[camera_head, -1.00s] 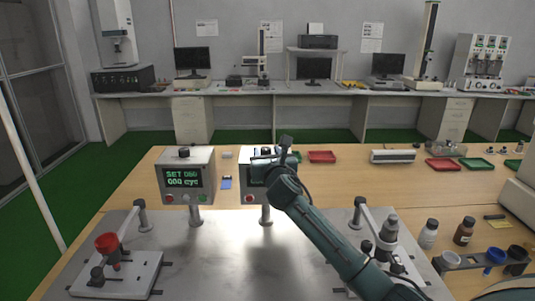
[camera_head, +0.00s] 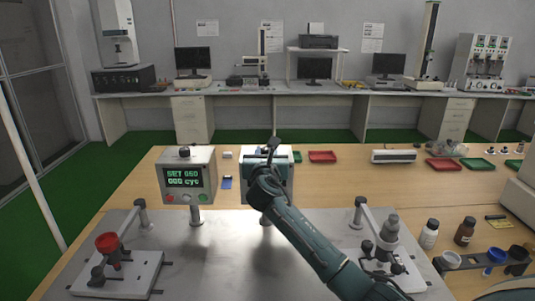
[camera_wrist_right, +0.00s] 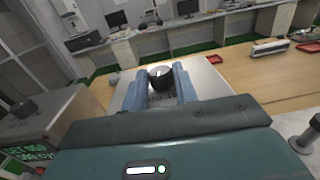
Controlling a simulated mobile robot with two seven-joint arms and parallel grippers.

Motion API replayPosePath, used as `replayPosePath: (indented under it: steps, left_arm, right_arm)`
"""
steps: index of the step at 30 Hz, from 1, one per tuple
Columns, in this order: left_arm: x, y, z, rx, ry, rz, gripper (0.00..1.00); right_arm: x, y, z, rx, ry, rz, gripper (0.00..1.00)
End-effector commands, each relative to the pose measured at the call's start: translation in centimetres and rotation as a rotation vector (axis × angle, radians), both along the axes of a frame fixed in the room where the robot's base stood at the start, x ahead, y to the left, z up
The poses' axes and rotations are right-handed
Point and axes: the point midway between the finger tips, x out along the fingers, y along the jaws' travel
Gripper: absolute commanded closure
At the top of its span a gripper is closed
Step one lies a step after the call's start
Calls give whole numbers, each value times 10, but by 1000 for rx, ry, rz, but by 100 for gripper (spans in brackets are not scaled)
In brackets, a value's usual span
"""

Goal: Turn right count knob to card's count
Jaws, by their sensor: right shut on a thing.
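The right counter box (camera_head: 286,174) stands on a post at the table's middle; my right arm covers most of its front, so its display is hidden. In the right wrist view, its black count knob (camera_wrist_right: 160,78) with a white mark sits on the box top (camera_wrist_right: 209,80). My right gripper (camera_wrist_right: 161,80) is shut on the knob, one blue-grey finger on each side; in the head view it shows above the box (camera_head: 273,147). My left gripper is out of view.
The left counter box (camera_head: 187,175) shows green digits that look like SET 060, 000 cyc. Test fixtures (camera_head: 118,272) stand at front left and front right. Bottles (camera_head: 429,234) stand at the right. Red trays (camera_head: 322,157) lie behind on the wooden table.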

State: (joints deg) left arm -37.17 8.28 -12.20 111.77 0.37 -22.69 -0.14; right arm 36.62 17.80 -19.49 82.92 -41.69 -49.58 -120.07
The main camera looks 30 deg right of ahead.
Motion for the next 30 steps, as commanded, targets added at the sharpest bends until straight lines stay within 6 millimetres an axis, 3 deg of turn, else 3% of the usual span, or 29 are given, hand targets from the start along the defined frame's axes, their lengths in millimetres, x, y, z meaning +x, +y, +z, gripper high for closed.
replayPosePath:
  steps: [15,30]
  left_arm:
    - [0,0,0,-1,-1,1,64]
    - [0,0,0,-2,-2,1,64]
  right_arm:
    - [5,7,0,1,2,-292,94]
    - [5,6,-1,2,3,-335,94]
